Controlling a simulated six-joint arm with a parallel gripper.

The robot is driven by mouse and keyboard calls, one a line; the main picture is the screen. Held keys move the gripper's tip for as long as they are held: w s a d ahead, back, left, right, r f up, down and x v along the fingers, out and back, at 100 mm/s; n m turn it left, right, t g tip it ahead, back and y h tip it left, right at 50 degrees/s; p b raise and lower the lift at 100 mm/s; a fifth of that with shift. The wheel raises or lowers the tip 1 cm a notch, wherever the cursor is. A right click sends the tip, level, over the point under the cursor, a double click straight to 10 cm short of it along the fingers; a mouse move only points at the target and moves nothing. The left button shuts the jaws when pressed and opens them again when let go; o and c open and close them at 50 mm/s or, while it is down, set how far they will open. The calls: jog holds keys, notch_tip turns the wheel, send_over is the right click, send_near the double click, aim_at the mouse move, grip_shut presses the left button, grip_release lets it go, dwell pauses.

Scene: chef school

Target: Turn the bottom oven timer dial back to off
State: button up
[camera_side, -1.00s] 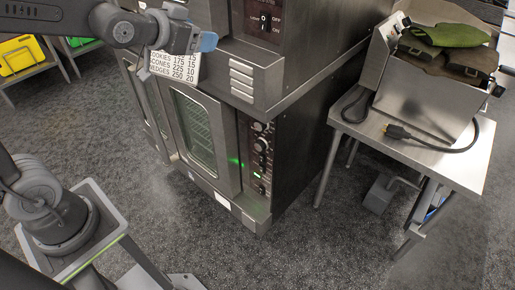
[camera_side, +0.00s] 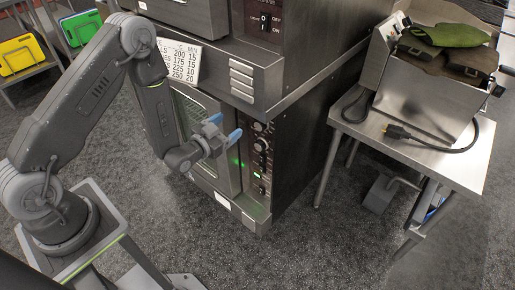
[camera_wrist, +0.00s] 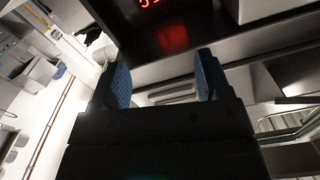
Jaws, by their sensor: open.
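The bottom oven (camera_side: 226,180) stands under another oven, its dark control panel (camera_side: 268,172) on the right of its front. Several dark dials run down the panel, among them one near the top (camera_side: 261,146) and a lower one (camera_side: 260,189). Which one is the timer, and where it points, is too small to read. My gripper (camera_side: 224,127) is open and empty in front of the oven, left of the upper dials, apparently not touching them. In the wrist view, its blue finger pads (camera_wrist: 163,80) are spread with nothing between them; no dial can be made out there.
The upper oven (camera_side: 285,45) has an on/off switch (camera_side: 265,21). A white time chart (camera_side: 180,60) hangs behind my arm. The wrist view shows a red-lit display (camera_wrist: 150,3).

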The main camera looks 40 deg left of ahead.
send_near(258, 147)
jog(key=s, duration=0.4)
jog(key=w, duration=1.3)
jog(key=shift+w+f, duration=0.2)
jog(key=shift+w, duration=0.2)
jog(key=c, duration=0.9)
